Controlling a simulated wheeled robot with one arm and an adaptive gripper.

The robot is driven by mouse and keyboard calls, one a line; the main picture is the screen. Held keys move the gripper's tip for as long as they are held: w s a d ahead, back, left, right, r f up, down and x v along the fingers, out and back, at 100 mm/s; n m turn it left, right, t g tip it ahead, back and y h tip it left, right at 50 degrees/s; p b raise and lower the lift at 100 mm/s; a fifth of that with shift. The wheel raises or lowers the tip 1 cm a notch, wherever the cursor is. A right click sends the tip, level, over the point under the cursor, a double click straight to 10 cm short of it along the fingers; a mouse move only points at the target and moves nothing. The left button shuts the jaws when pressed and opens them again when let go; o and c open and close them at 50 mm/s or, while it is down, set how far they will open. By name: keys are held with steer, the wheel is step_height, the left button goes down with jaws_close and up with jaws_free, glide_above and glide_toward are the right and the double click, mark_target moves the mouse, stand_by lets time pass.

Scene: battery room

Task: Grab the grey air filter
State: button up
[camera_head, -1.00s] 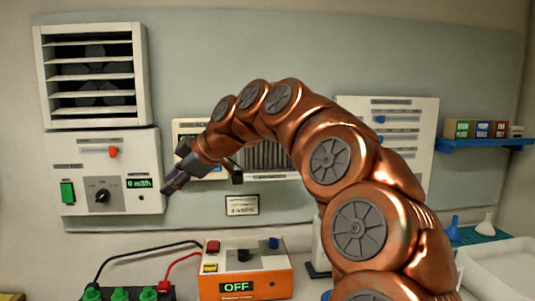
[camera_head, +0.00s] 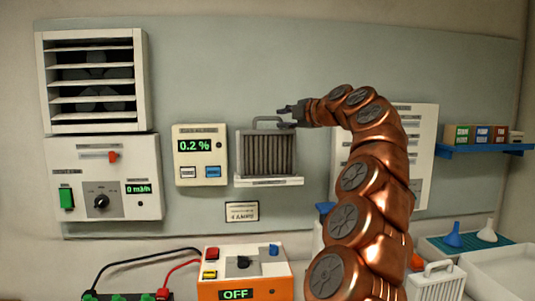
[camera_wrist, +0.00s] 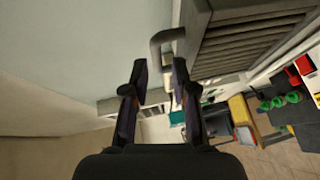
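The grey air filter (camera_head: 268,154) stands upright in a slot on the wall panel, with dark pleats and a loop handle on top. In the wrist view the filter (camera_wrist: 250,42) is at the upper right, with its handle (camera_wrist: 168,37) near the top centre. My gripper (camera_head: 283,117) is at the right end of the handle, pointing left. In the wrist view its two fingers (camera_wrist: 159,70) are apart, with the handle just beyond or between the tips. I cannot tell whether they touch it.
A gas alarm box (camera_head: 201,155) reading 0.2 % is left of the filter. A vent control box (camera_head: 103,178) is farther left, below a louvred fan (camera_head: 92,79). An orange power unit (camera_head: 243,279) reads OFF below. A whitish filter (camera_head: 436,283) stands at the lower right.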

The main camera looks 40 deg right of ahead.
mark_target(272, 118)
steer(key=shift+r+p+x, duration=0.2)
steer(key=shift+p+x, duration=1.3)
steer(key=shift+x, duration=1.65)
steer(key=shift+a, duration=0.15)
jaws_close()
